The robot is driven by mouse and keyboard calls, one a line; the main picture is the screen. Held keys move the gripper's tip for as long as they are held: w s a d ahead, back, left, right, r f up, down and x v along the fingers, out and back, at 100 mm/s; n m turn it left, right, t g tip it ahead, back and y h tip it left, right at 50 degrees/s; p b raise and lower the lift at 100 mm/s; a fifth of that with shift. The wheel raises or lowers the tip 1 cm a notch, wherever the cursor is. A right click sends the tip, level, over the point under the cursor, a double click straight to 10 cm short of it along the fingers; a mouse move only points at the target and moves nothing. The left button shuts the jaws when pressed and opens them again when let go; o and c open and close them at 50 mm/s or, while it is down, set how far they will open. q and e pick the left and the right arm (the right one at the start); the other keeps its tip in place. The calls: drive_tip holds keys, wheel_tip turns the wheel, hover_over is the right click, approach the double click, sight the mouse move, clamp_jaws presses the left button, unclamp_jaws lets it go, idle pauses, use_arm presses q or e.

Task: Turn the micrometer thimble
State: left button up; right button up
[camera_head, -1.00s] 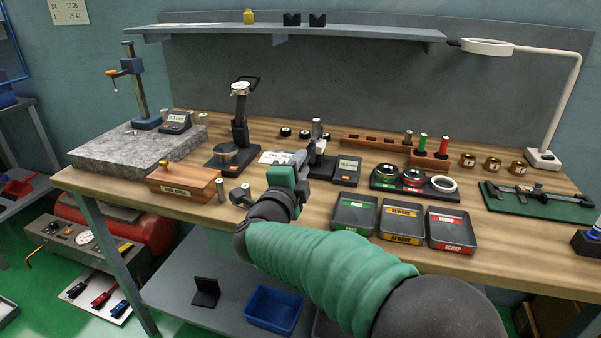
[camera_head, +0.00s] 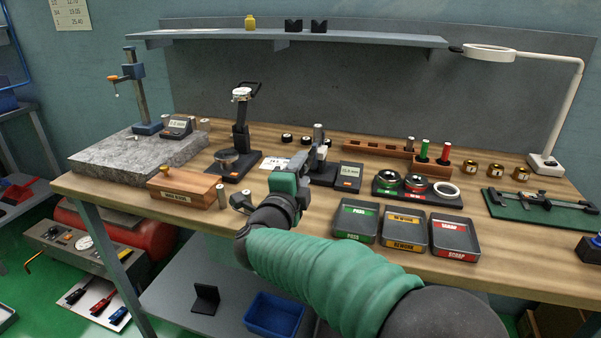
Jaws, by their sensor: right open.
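My right arm comes in from the bottom right and ends in my right gripper (camera_head: 306,158) over the middle of the bench. The gripper is open, and its fingers are close to the micrometer stand (camera_head: 323,176). A dark readout box (camera_head: 348,176) with a lit display stands just right of it. The gripper and wrist cover much of the micrometer, so its thimble cannot be made out clearly. I cannot tell whether the fingers touch it. My left gripper is not in view.
Pass, rework and scrap trays (camera_head: 403,230) stand at the front right. A dial indicator stand (camera_head: 239,135) and a wooden box (camera_head: 184,187) are to the left. A rack with ring gauges (camera_head: 416,190) lies right of the readout. A wooden plug holder (camera_head: 380,147) is behind.

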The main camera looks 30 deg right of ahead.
drive_tip(key=p+v, duration=0.3)
drive_tip(key=v, duration=1.4)
drive_tip(key=shift+w, duration=0.1)
